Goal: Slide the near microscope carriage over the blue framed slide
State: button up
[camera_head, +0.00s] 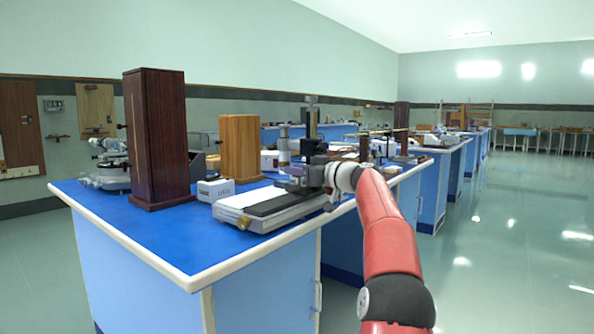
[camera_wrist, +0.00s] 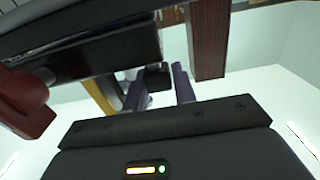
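A long measuring instrument with a white base (camera_head: 238,214), a black bed and a brass knob stands near the front edge of the blue-topped bench. A dark microscope carriage with an upright column (camera_head: 311,125) appears at its far right end, partly behind my gripper (camera_head: 300,183). In the wrist view, my gripper's two purple-grey fingers (camera_wrist: 160,90) are apart, with a dark block (camera_wrist: 157,76) showing between them. I cannot tell whether they touch it. I cannot make out the blue framed slide in either view.
Another instrument (camera_head: 110,170) is at the back left. The front left of the bench top (camera_head: 150,235) is clear.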

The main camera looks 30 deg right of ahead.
jog(key=o, duration=0.3)
jog(key=shift+o, duration=0.2)
jog(key=shift+s, duration=0.1)
jog(key=b+v, duration=0.2)
jog(key=v, duration=0.5)
jog(key=shift+s+b, duration=0.3)
jog(key=shift+d, duration=0.15)
